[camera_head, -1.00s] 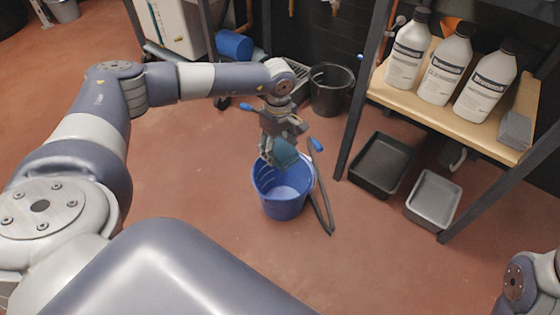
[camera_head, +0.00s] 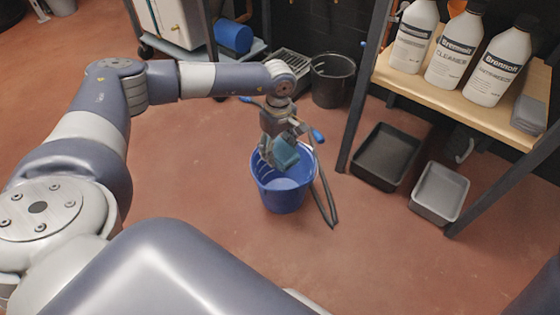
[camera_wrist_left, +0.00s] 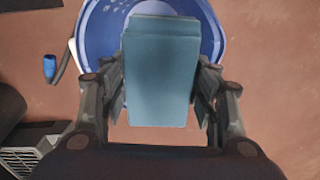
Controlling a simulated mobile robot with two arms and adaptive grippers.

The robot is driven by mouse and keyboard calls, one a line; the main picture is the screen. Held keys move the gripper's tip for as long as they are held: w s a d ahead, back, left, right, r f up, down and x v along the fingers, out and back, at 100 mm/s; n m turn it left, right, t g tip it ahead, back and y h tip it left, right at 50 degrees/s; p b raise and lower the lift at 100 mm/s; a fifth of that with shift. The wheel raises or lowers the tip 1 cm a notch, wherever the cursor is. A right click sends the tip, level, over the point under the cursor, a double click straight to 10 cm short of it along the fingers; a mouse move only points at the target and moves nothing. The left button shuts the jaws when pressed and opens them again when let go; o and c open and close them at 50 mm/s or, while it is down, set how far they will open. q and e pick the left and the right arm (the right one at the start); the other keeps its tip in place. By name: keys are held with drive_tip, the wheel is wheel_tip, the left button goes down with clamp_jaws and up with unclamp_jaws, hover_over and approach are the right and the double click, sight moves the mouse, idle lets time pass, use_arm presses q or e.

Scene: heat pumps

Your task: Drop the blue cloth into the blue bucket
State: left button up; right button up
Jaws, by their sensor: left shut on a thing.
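The blue bucket (camera_head: 284,196) stands upright on the floor in the middle of the head view. My left gripper (camera_head: 277,155) is over the bucket's opening, pointing down, and shut on the blue cloth (camera_head: 286,155). In the left wrist view the folded teal-blue cloth (camera_wrist_left: 161,75) sits between the two fingers of the gripper (camera_wrist_left: 160,95), with the bucket (camera_wrist_left: 92,35) behind it. The cloth hides part of the bucket's inside. I cannot tell how far the cloth is above or below the rim. My right gripper is not in view.
A black bucket (camera_head: 332,82) stands behind. A black tray (camera_head: 385,156) and a grey tray (camera_head: 439,193) lie under a shelf (camera_head: 440,92) holding white bottles. The floor in front is clear.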

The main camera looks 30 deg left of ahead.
use_arm(q)
drive_tip(key=o, duration=1.1)
drive_tip(key=shift+r, duration=0.1)
wheel_tip(320, 180, up, 12)
